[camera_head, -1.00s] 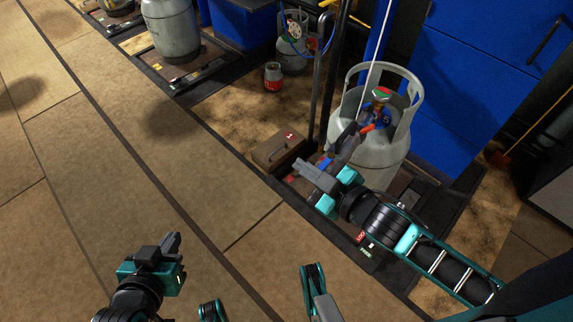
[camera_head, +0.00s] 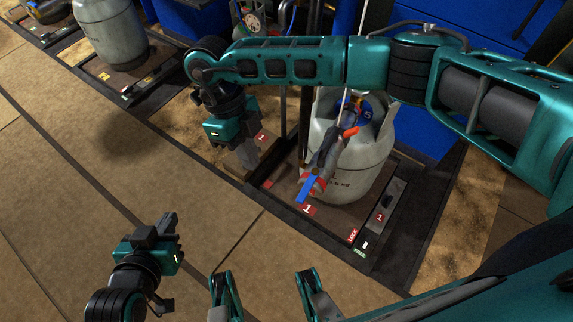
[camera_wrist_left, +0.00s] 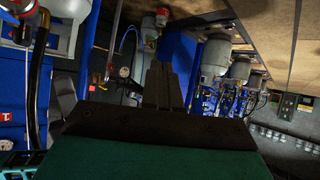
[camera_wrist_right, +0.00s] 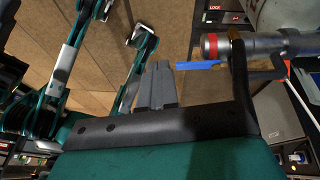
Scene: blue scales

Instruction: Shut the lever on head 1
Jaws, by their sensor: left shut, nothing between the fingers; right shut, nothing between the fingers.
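Head 1 is a grey tube-like filling head (camera_head: 326,152) with a red band. It leans in front of the grey gas cylinder (camera_head: 352,168); how it joins the valve is partly hidden. Its blue lever (camera_head: 307,187) sticks out down and left, near the red label 1 (camera_head: 307,209). My right gripper (camera_head: 248,162) is shut and empty, left of the head, its arm arching over the cylinder. In the right wrist view its fingertips (camera_wrist_right: 159,68) appear close to the blue lever (camera_wrist_right: 198,65); contact cannot be told. My left gripper (camera_head: 168,224) is shut and empty over the floor.
The cylinder stands on a scale with a LOCK label (camera_head: 352,236) and a grey part marked 1 (camera_head: 384,207). A brown box (camera_head: 240,155) lies behind my right gripper. Another cylinder (camera_head: 110,30) stands at upper left. The tan floor at left is clear.

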